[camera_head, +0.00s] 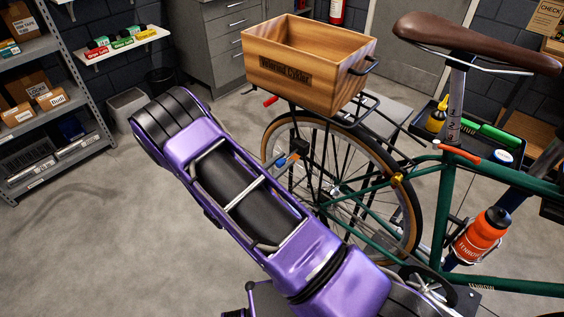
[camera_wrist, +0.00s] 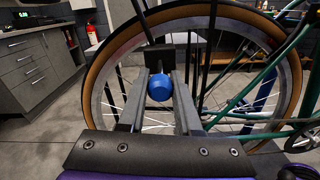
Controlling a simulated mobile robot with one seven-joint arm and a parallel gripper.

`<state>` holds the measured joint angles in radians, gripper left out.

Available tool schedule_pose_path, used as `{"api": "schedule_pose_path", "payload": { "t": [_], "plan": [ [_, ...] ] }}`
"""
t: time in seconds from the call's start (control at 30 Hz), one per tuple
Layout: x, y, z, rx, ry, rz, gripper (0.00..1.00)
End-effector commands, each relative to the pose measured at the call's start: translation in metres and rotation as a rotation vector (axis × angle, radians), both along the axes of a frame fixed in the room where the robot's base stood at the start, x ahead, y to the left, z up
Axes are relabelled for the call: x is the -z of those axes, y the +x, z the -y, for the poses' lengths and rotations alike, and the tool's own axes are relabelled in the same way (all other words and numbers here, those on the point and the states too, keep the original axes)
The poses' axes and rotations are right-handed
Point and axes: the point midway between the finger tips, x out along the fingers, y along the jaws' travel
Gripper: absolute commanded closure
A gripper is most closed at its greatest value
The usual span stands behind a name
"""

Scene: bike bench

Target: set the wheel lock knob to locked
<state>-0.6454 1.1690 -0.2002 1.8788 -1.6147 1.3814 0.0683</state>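The wheel lock knob is a blue round knob (camera_wrist: 160,87) on a dark block (camera_wrist: 159,58) beside the rear wheel in the wrist view. My gripper (camera_wrist: 160,85) reaches toward the wheel, with one grey finger on each side of the knob. The knob fills most of the gap; I cannot tell whether the fingers press on it. My purple arm hides the gripper there. I cannot read any lock marking.
The green bike (camera_head: 430,215) stands at the right, with a wooden crate (camera_head: 308,65) on its rear rack. The rear wheel (camera_head: 400,185) is close to my arm. A shelf (camera_head: 75,85) stands at the left; the floor (camera_head: 80,240) between is clear.

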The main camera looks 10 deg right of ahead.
Motion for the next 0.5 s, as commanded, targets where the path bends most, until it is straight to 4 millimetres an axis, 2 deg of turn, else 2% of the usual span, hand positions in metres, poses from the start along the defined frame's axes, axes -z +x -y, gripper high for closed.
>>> {"api": "schedule_pose_path", "payload": {
  "t": [0.03, 0.17, 0.5],
  "plan": [
    [0.0000, -0.0001, -0.0001, 0.000, 0.000, 0.000, 0.78],
    [0.0000, 0.0000, -0.0002, 0.000, 0.000, 0.000, 1.00],
    [-0.0001, 0.0001, -0.0004, 0.000, 0.000, 0.000, 1.00]
  ]
}}
